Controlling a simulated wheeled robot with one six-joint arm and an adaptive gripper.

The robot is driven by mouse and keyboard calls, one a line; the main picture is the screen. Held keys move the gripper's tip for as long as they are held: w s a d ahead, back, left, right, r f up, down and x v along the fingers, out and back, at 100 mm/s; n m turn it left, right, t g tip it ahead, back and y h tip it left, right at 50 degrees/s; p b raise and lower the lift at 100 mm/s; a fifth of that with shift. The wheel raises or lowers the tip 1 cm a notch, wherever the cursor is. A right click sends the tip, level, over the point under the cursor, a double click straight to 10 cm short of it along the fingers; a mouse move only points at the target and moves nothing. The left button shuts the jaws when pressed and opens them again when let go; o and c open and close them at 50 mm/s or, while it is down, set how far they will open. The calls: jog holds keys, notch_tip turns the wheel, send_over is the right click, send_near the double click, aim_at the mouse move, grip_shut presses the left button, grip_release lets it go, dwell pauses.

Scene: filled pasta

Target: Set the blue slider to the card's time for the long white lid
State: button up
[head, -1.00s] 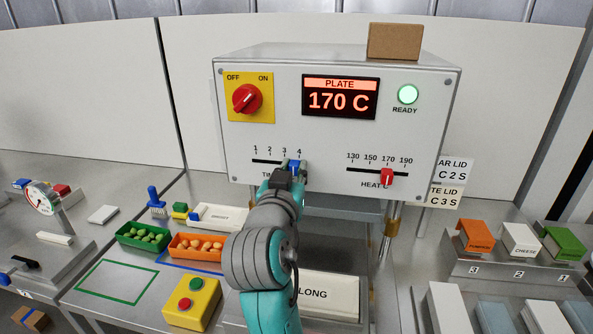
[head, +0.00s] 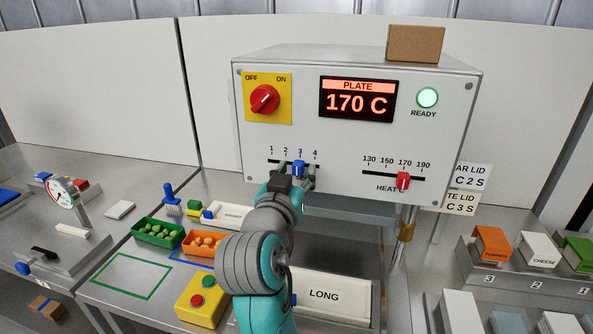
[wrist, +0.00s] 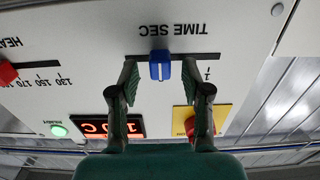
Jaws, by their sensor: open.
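The blue slider (head: 299,168) is on the time scale of the grey machine front, under the mark 3. It also shows in the upside-down wrist view (wrist: 160,66), between my fingers. My gripper (head: 297,174) is open around it, with a gap on each side in the wrist view (wrist: 161,78). The card (head: 459,203) at the machine's right is partly hidden; its visible lower text reads "TE LID" and "C 3 S". A long white block (head: 324,296) labelled "LONG" lies below the machine.
The red heat slider (head: 403,181) stands at 170, right of my gripper. The display (head: 357,100) reads PLATE 170 C, and the green READY lamp (head: 428,98) is lit. The red knob (head: 264,99) is at upper left. A yellow button box (head: 202,301) stands at lower left.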

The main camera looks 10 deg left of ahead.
jog(key=s, duration=1)
jog(key=shift+s+a, duration=0.2)
jog(key=shift+s, duration=0.2)
